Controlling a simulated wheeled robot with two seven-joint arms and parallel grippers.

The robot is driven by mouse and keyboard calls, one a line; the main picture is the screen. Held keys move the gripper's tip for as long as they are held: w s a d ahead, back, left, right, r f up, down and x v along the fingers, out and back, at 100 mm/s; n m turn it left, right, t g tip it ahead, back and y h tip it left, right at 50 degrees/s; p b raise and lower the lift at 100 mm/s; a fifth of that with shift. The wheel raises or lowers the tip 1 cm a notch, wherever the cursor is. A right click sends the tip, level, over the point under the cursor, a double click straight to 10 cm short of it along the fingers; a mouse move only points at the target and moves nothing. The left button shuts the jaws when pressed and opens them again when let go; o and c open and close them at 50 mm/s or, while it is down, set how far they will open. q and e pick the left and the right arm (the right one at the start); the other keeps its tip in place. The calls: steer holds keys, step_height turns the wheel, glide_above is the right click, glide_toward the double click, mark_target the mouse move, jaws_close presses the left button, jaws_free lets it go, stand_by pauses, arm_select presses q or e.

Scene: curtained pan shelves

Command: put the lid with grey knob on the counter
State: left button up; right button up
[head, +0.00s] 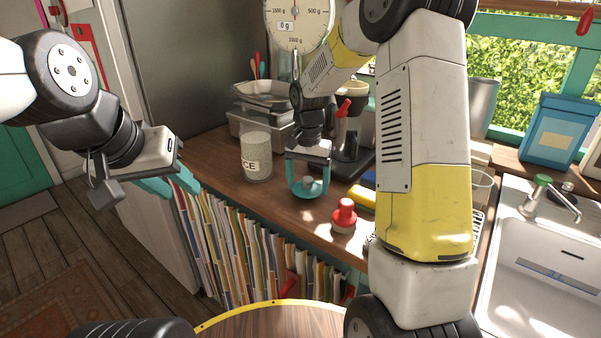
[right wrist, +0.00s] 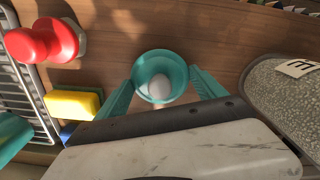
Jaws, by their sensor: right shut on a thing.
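The lid with grey knob is a small round teal piece (right wrist: 140,85) with a pale grey knob (right wrist: 157,87) in its middle. My right gripper (head: 308,187) is shut on it, with teal fingers on either side of it in the right wrist view (right wrist: 160,88). The lid is low over the wooden counter (head: 228,190), near its front edge. I cannot tell whether it touches the wood. My left gripper (head: 168,184) is open and empty, left of the counter, with its fingers apart.
A rice jar (head: 257,158) stands at the left. A scale (head: 262,95) and coffee machine are behind; the sink (head: 545,250) is far right.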

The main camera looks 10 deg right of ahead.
steer(key=shift+f, duration=0.4)
steer(key=shift+f, duration=0.25)
steer(key=o, duration=1.3)
step_height(320, 180, up, 8)
steer(key=shift+f, duration=0.1)
